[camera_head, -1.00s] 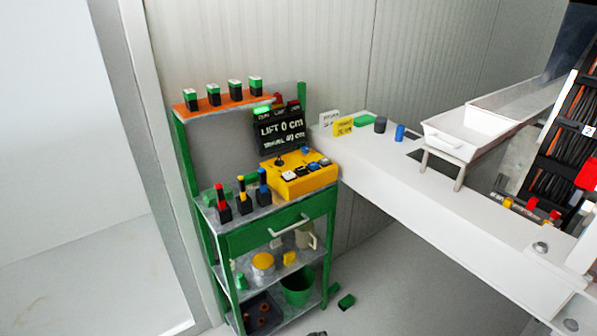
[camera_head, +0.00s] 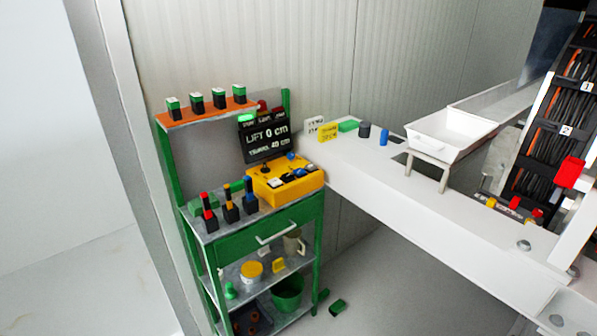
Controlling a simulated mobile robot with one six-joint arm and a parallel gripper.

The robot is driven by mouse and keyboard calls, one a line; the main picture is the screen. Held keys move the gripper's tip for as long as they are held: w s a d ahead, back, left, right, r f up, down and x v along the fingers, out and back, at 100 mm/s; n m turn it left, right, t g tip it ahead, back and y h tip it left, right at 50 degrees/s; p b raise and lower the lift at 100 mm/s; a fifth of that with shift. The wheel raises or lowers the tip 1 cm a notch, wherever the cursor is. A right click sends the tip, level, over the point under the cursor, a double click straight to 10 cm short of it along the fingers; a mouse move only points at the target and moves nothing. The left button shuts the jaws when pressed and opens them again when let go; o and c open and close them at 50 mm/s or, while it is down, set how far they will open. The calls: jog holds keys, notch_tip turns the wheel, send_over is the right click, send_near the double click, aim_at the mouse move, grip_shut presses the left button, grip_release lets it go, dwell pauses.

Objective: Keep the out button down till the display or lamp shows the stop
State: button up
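A yellow control box (camera_head: 292,192) sits on the top of a green cart, with several dark, white and blue buttons on its upper face. I cannot read which one is the out button. Behind it stands a black display (camera_head: 264,140) that reads "LIFT 0 cm" and, below, what looks like "TRAVEL 40 cm". Above the display a green lamp (camera_head: 246,118) is bright; a red lamp (camera_head: 277,112) beside it looks dark. My gripper is not in view, and nothing touches the box.
The green cart (camera_head: 262,237) has a drawer and lower shelves with a green bucket (camera_head: 288,292). A white bench (camera_head: 410,205) runs right, bearing a white tray (camera_head: 452,133). A green block (camera_head: 337,307) lies on the floor.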

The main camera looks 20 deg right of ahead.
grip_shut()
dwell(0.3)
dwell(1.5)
